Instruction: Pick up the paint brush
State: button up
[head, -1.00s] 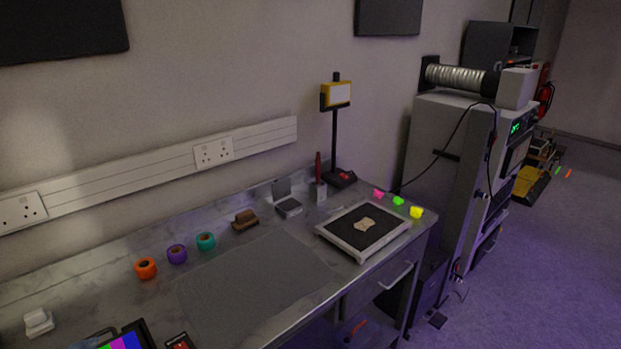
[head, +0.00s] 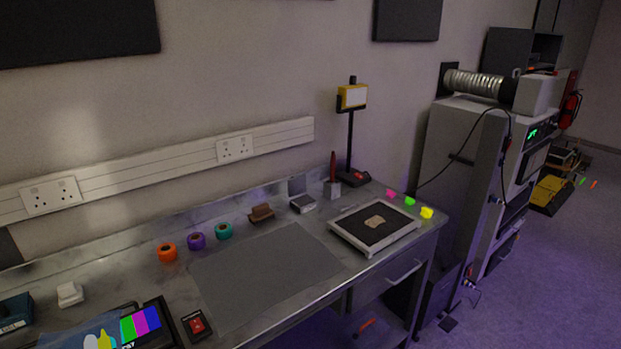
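I cannot surely pick out the paint brush at this size. A thin red upright stick (head: 333,165) stands on a small grey block (head: 332,187) near the back of the bench and may be its handle; its lower end is too small to make out. My gripper is not in view.
The grey bench (head: 130,278) runs along the wall. Orange (head: 167,252), purple (head: 196,241) and teal (head: 224,231) rolls sit left of a brown block (head: 261,212). A lamp (head: 351,130) stands behind a framed dark tray (head: 374,226). A grey mat (head: 265,268) lies clear in front.

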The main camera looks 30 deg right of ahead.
aim_at(332, 166)
jog(key=z, duration=0.95)
jog(key=k, duration=0.1)
jog(key=u, duration=2.3)
jog(key=k, duration=0.2)
jog(key=u, duration=1.95)
jog(key=k, duration=1.45)
jog(key=z, duration=0.05)
